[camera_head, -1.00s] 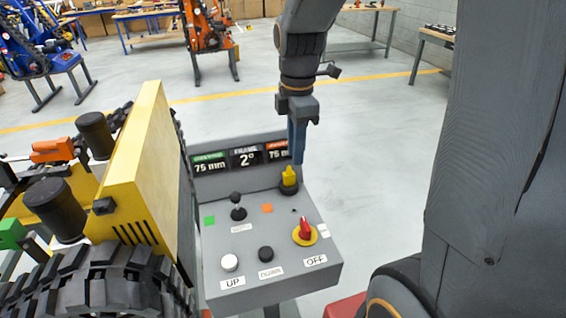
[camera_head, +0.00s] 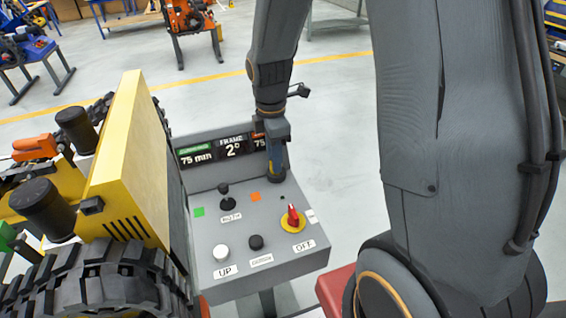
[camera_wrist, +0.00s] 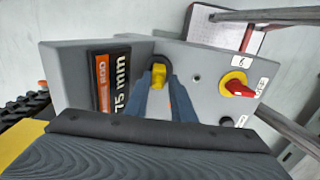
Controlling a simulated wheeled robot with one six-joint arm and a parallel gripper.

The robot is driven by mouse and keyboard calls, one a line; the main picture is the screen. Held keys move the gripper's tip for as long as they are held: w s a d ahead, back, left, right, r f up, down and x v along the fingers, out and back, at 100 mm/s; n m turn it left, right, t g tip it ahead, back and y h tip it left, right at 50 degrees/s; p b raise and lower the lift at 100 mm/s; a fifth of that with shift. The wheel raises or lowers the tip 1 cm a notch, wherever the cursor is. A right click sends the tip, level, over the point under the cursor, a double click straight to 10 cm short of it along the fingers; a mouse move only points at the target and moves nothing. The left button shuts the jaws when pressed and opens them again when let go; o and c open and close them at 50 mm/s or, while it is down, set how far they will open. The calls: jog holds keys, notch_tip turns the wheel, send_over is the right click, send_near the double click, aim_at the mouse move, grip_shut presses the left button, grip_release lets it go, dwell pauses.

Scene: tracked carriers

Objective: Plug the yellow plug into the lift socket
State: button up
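The yellow plug (camera_wrist: 158,72) stands upright in a dark round holder at the back right of the grey control box. In the wrist view it shows between the two blue fingers of my gripper (camera_wrist: 158,80). In the head view my gripper (camera_head: 275,172) points down at the holder and hides most of the plug. The fingers are apart, one on each side of the plug; no firm contact shows. A small dark round spot (camera_wrist: 196,79) is on the box top near the red knob. I cannot make out a thing marked as the lift socket.
The control box (camera_head: 240,240) carries a red knob on yellow (camera_head: 292,218), white (camera_head: 221,252) and black (camera_head: 256,242) buttons, a joystick (camera_head: 224,190) and a display panel (camera_head: 230,148) behind. A yellow tracked carrier (camera_head: 130,165) stands close at left. Floor behind the box is clear.

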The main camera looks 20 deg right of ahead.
jog(key=shift+s+a, duration=0.15)
grip_shut()
jog(key=shift+w+d+f, duration=0.1)
jog(key=shift+w+d, duration=0.1)
jog(key=shift+d, duration=0.15)
notch_tip(320, 180, up, 10)
jog(key=shift+w+f+b, duration=0.15)
jog(key=shift+f+b, duration=0.05)
jog(key=shift+b, duration=0.9)
jog(key=shift+r, duration=0.2)
